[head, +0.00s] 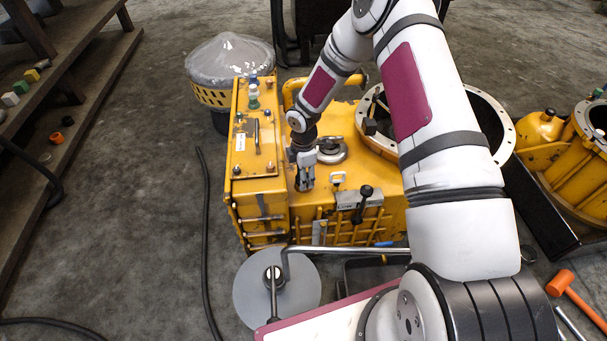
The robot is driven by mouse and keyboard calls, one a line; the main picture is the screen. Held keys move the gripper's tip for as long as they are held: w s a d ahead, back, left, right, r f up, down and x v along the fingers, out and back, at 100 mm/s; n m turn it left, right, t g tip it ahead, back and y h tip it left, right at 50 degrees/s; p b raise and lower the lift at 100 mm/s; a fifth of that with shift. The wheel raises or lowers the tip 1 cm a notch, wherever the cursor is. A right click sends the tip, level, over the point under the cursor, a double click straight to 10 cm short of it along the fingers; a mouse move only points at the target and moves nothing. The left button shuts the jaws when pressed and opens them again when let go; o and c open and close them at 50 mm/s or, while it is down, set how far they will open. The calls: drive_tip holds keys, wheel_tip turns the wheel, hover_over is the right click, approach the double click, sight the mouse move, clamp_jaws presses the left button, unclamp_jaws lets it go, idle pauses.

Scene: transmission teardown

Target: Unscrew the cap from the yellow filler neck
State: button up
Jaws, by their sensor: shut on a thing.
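The yellow transmission housing (336,120) stands in the middle of the head view. My gripper (304,184) points down at the near left part of its top, beside the raised left block. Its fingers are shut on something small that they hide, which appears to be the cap. The yellow filler neck cannot be made out apart from the housing around my gripper. I cannot tell whether the cap is still seated on the neck.
A round metal fitting (331,152) sits just behind my gripper, and a black-knobbed lever (362,200) stands to its right. A grey disc (252,295) with a bent bar is in front. An orange mallet (562,283) lies at right. Bare floor (130,210) is at left.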

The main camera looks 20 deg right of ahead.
drive_tip(key=n, duration=0.2)
drive_tip(key=shift+n, duration=0.3)
drive_tip(key=n+p, duration=0.1)
drive_tip(key=n, duration=0.2)
drive_tip(key=shift+n, duration=1.1)
drive_tip(key=n, duration=0.3)
drive_tip(key=shift+p, duration=0.4)
drive_tip(key=shift+n, duration=1)
